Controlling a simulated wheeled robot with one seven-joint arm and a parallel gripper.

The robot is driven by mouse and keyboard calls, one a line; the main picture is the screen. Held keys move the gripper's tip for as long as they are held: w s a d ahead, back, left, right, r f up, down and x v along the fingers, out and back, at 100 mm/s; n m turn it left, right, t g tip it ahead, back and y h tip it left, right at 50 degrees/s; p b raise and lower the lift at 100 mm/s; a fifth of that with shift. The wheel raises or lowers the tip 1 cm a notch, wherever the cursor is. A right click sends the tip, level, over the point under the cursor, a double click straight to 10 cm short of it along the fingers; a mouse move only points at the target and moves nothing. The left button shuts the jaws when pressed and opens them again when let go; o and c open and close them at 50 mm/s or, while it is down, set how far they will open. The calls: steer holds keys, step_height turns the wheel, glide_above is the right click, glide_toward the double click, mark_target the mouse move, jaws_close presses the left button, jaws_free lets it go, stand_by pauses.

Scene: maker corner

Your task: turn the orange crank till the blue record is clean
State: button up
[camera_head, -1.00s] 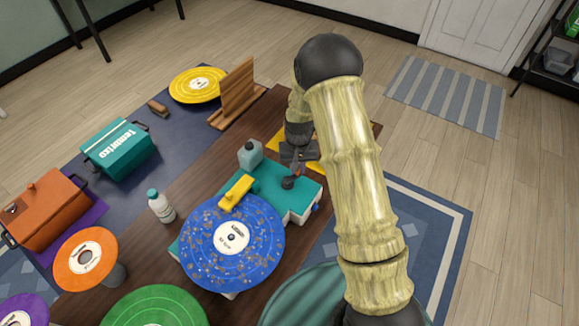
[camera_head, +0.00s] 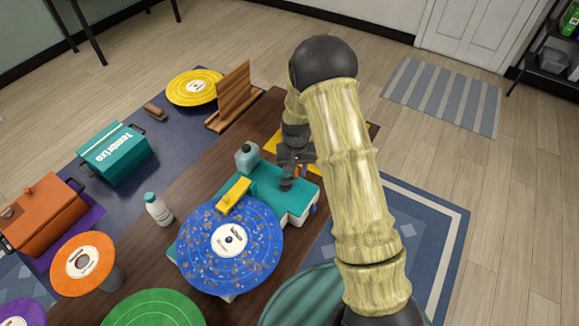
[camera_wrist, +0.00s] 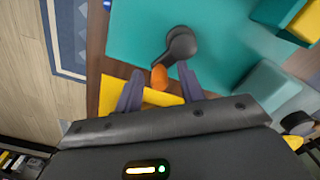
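The blue record (camera_head: 205,240) lies on the teal cleaning machine (camera_head: 266,184), with brown specks over much of its face. A yellow bar (camera_head: 233,195) lies over its far edge. The crank has a dark arm (camera_wrist: 181,45) and an orange knob (camera_wrist: 159,76). In the wrist view my gripper (camera_wrist: 159,80) is open, with the knob between its two separated fingertips; I see no firm contact. In the head view my gripper (camera_head: 291,170) is low at the machine's far end and partly hides the crank.
A white bottle (camera_head: 158,210) and a grey-blue jug (camera_head: 247,156) stand near the machine. An orange record (camera_head: 72,280) and a green record (camera_head: 150,312) are at the front left. A wooden rack (camera_head: 234,92) stands behind. My arm covers the right side.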

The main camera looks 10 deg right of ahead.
steer(key=shift+r, duration=0.1)
step_height(320, 180, up, 17)
steer(key=b, duration=0.2)
steer(key=shift+r, duration=0.15)
stand_by(1.0)
steer(key=s+d+t, duration=0.1)
steer(key=s+d, duration=0.2)
steer(key=s, duration=0.7)
steer(key=s+d+t, duration=0.1)
steer(key=s+d, duration=0.2)
steer(key=s, duration=0.7)
steer(key=shift+n+t, duration=0.3)
steer(key=shift+n, duration=0.1)
steer(key=shift+d+r, duration=0.1)
